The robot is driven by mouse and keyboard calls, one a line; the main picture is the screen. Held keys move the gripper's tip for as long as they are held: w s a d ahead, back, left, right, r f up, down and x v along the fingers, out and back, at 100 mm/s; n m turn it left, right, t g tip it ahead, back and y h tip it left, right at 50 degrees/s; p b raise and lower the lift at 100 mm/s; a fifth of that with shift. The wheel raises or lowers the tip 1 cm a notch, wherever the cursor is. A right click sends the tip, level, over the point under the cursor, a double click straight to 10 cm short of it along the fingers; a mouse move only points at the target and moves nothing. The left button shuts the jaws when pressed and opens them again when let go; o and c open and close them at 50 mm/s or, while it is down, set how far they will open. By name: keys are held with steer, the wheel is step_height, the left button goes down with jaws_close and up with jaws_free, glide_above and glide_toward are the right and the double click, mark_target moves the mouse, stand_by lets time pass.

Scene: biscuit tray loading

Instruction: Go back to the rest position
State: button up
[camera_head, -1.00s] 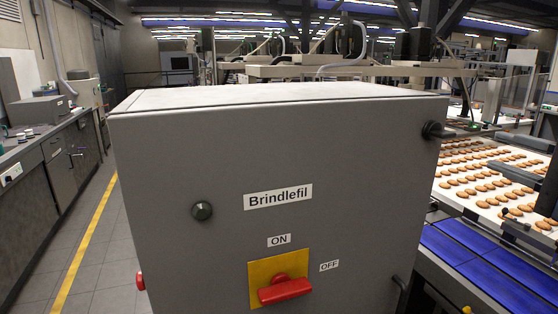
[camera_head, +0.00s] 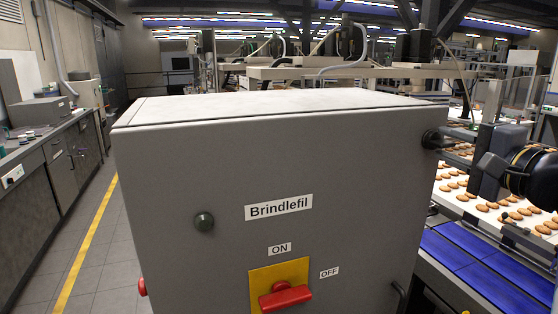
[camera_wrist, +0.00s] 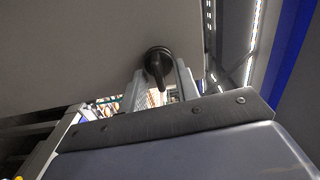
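My gripper (camera_wrist: 160,85) shows in the wrist view with its two pale fingers apart, one on each side of a black latch knob (camera_wrist: 158,62). Gaps show between the fingers and the knob's lever, so it looks open; whether a fingertip touches the knob I cannot tell. In the head view my wrist stands at the right, beside the grey cabinet (camera_head: 230,165) labelled "Brindlefil". The same black knob shows at the cabinet's upper right edge (camera_head: 432,139). The fingers are hard to make out there.
The cabinet front carries a red rotary switch (camera_head: 285,297) on a yellow plate, its handle nearly level, and a dark round button (camera_head: 204,221). Biscuits (camera_head: 480,192) lie in rows on a white conveyor at the right, beyond a blue belt (camera_head: 465,255). A grey bench (camera_head: 45,155) lines the left.

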steer(key=shift+s+n, duration=0.1)
steer(key=shift+n, duration=0.9)
steer(key=n+b, duration=0.1)
steer(key=n, duration=0.4)
steer(key=shift+r, duration=0.1)
steer(key=n+p, duration=0.1)
steer(key=n, duration=0.5)
steer(key=shift+a+r, duration=0.1)
